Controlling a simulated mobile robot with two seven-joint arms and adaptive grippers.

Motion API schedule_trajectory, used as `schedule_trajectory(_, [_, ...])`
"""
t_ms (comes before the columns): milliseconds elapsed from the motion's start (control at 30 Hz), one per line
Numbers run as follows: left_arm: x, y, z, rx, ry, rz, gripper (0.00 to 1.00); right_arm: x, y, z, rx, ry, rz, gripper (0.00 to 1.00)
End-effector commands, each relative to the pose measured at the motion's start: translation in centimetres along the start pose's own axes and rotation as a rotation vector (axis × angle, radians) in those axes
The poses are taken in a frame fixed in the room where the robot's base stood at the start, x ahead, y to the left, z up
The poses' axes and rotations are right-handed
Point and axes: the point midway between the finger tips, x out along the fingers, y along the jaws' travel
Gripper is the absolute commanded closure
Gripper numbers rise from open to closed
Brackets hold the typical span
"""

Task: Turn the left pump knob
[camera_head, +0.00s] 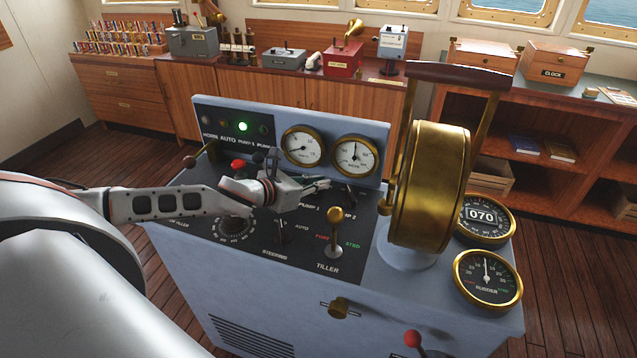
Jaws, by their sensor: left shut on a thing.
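The blue-grey console (260,300) fills the middle of the head view, with a black control panel on top. My left arm comes in from the left, and my left gripper (320,184) is over the panel behind the PUMP 1 label. Its fingers are shut on the left pump knob, which they mostly hide. The right pump knob (347,193), small and dark, sits just right of the fingertips above the PUMP 2 label, apart from them. A green lamp (243,127) is lit on the upright panel. My right gripper is not in view.
Two round gauges (303,146) stand behind the gripper. A brass tiller lever (335,230) is in front and to the right. A large brass telegraph (430,185) rises at right beside the heading dial (484,217). A red-balled lever (238,164) is near my wrist.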

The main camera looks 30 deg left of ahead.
Motion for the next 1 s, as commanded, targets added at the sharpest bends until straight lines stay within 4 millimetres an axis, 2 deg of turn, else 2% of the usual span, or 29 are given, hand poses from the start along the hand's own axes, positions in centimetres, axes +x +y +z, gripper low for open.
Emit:
schedule_trajectory(700, [-0.06, 0.29, -0.05, -0.189, 0.0, 0.44, 1.0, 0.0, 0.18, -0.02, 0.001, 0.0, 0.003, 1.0])
schedule_trajectory(1000, [-0.16, 0.57, -0.12, -0.231, 0.001, 0.552, 1.0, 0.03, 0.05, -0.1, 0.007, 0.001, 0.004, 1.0])
